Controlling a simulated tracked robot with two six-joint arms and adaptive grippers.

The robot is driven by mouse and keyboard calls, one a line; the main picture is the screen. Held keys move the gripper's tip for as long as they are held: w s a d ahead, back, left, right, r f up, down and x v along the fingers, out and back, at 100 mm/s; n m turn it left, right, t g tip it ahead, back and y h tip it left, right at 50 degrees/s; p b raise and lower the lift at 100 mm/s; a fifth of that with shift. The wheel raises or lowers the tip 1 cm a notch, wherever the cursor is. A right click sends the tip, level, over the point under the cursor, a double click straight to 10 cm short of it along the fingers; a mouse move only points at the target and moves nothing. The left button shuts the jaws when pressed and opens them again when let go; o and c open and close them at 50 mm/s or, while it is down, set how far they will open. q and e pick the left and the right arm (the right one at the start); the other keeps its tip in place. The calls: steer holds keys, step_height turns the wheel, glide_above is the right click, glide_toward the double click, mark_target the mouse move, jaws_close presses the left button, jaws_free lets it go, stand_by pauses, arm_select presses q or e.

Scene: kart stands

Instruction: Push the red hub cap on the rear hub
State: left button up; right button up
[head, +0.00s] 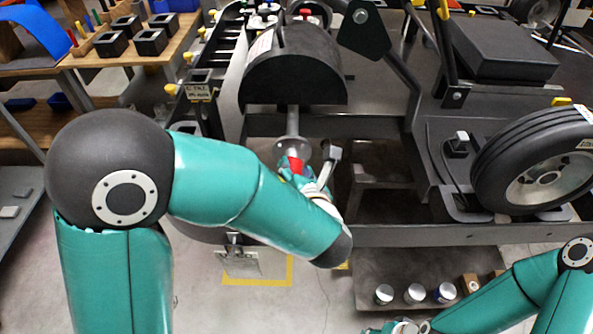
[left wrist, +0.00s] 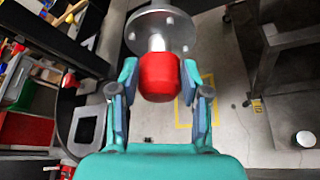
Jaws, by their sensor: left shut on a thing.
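The red hub cap (left wrist: 159,78) is between the fingers of my left gripper (left wrist: 160,88), which is shut on it. It also shows as a small red patch in the head view (head: 295,164). The rear hub (left wrist: 160,30) is a grey round flange with bolts and a bright stub at its centre. In the head view the rear hub (head: 292,147) sits at the end of a grey axle. The cap is in line with the stub, right at its end; I cannot tell how far it is over it. My right gripper (head: 397,328) is partly cut off at the bottom edge.
A black curved guard (head: 293,78) stands behind the hub. A wheel with a black tyre (head: 540,165) is at the right. Several cans (head: 414,293) stand on a low shelf. A wooden table (head: 110,60) with black blocks is at upper left.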

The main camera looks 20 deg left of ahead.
mark_target(296, 160)
arm_select(q)
steer(key=shift+w+a, duration=0.25)
steer(key=shift+w, duration=0.55)
steer(key=shift+w+a, duration=0.2)
steer(key=shift+w, duration=0.55)
steer(key=o, duration=1.4)
steer(key=shift+c, duration=0.2)
steer(key=shift+s+d, duration=0.1)
steer(key=shift+s, duration=0.05)
steer(key=v, duration=1.1)
steer(key=shift+s+d, duration=0.25)
steer(key=shift+r, duration=0.1)
